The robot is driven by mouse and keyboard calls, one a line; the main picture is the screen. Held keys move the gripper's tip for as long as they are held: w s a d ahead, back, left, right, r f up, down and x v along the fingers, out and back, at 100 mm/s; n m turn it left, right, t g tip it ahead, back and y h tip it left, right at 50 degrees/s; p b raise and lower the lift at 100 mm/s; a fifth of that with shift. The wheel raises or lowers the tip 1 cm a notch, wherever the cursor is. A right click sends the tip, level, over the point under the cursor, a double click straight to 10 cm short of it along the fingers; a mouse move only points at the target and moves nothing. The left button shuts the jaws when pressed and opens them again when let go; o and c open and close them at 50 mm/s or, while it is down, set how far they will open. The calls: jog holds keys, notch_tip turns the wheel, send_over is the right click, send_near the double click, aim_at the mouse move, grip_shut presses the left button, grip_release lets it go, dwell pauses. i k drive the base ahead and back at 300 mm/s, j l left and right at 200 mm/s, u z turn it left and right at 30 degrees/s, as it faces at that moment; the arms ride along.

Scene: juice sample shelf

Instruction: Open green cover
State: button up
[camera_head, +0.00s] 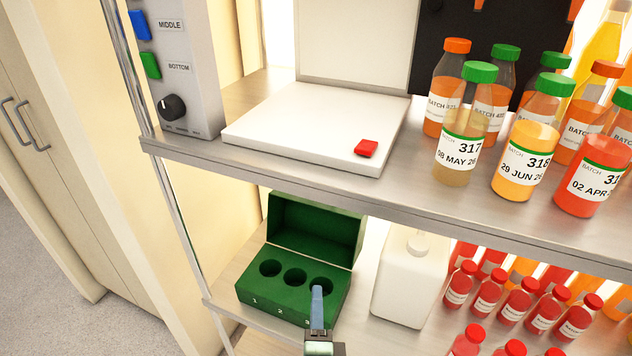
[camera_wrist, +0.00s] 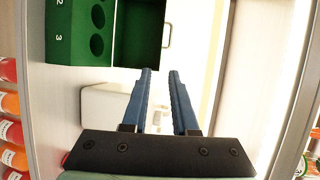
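A green box (camera_head: 288,306) stands on the lower shelf, with three round holes in its top and numbers on its front. Its green cover (camera_head: 313,232) is hinged up at the back, standing open with its hollow inside facing forward. My gripper (camera_head: 317,290) is in front of the box's right end, its fingertip overlapping the third hole in the head view. In the wrist view my gripper (camera_wrist: 160,72) has two blue fingers apart with nothing between them. Their tips lie beside the lower edge of the cover (camera_wrist: 138,35); contact cannot be told. The box (camera_wrist: 66,35) shows at left.
A white jug (camera_head: 408,275) stands right of the box; it also shows in the wrist view (camera_wrist: 105,108). Small red-capped bottles (camera_head: 520,300) fill the lower shelf at right. The upper shelf edge (camera_head: 400,207) runs above, with a white scale (camera_head: 300,125) and juice bottles (camera_head: 525,160).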

aim_at(324, 232)
jog(key=i, duration=0.85)
